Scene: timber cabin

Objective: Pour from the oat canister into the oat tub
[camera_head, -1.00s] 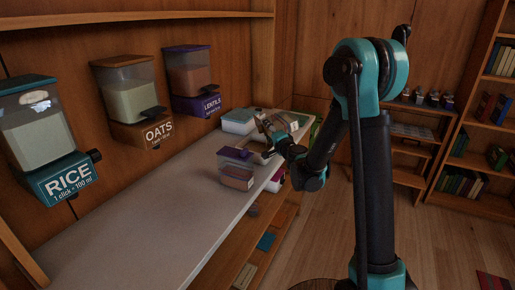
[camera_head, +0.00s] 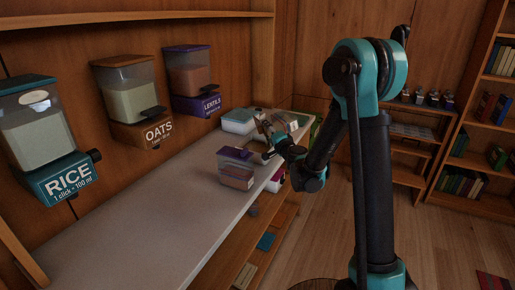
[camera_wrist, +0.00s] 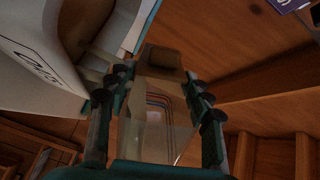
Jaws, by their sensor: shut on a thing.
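My gripper (camera_wrist: 158,92) is shut on a clear, see-through canister (camera_wrist: 160,130) with a brown end piece (camera_wrist: 162,60). I take this to be the oat canister; its contents are hard to make out. A pale tub (camera_wrist: 30,65) with dark lettering, seemingly OATS, is close on the left of the wrist view, beside the left finger. A brown shape lies along its top edge. In the head view my gripper (camera_head: 275,140) is over the far end of the counter, with the held canister tilted there, small and partly hidden.
A purple-lidded tub (camera_head: 237,169) stands on the counter (camera_head: 140,225) just nearer than my gripper. A teal-lidded tub (camera_head: 239,121) stands behind. Wall dispensers for rice (camera_head: 40,130), oats (camera_head: 128,100) and lentils (camera_head: 190,80) hang at left. The near counter is clear.

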